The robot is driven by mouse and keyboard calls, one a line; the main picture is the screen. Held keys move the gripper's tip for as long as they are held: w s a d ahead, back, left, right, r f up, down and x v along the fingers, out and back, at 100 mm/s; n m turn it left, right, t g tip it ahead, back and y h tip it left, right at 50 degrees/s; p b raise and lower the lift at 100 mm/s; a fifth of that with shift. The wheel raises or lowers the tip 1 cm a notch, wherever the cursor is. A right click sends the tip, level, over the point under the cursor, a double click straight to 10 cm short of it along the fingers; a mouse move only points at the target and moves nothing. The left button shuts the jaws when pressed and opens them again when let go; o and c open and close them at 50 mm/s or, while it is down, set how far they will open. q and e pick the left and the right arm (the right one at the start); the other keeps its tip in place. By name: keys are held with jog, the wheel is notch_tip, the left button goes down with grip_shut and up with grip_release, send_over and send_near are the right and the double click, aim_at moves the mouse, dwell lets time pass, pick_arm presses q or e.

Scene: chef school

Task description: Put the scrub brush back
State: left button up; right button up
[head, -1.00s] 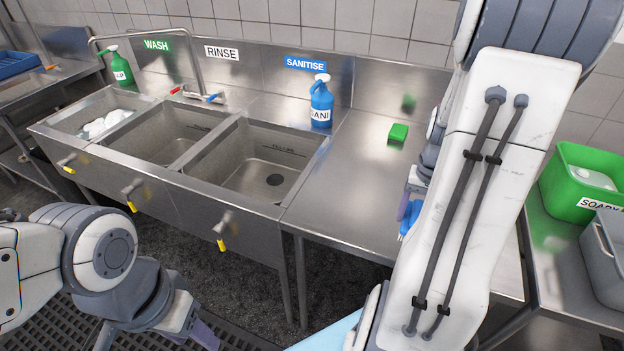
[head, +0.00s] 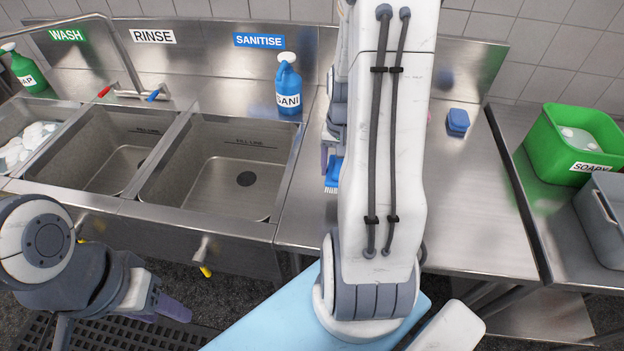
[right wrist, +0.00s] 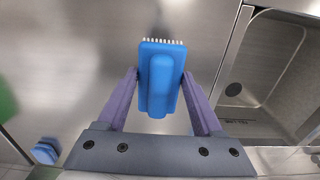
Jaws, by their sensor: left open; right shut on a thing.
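The scrub brush is blue with white bristles. In the head view the brush (head: 333,178) shows partly beside my right arm, over the left part of the steel counter (head: 465,190). In the right wrist view the brush (right wrist: 160,85) sits between the two purple fingers of my right gripper (right wrist: 160,75), which is shut on it. The bristles point away from the palm. Whether the brush touches the counter I cannot tell. My left gripper (head: 172,307) is open and empty, low in front of the sinks.
A blue SANI bottle (head: 289,88) stands behind the counter's left end, by the sanitise sink (head: 225,180). A blue sponge (head: 458,120) lies at the back right. A green SOAPY tub (head: 572,145) and a grey bin (head: 605,215) stand further right. My right arm hides the counter's middle.

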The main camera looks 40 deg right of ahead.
jog(key=w+a+f, duration=0.2)
jog(key=w, duration=0.1)
jog(key=w+a+f+p, duration=0.1)
jog(key=shift+w+a+f, duration=0.15)
jog(key=shift+w, duration=0.2)
notch_tip(320, 180, down, 4)
jog(key=shift+r+p, duration=0.2)
jog(key=shift+p, duration=0.3)
jog(key=shift+f, duration=0.3)
jog(key=shift+f, duration=0.2)
jog(key=o, duration=1.3)
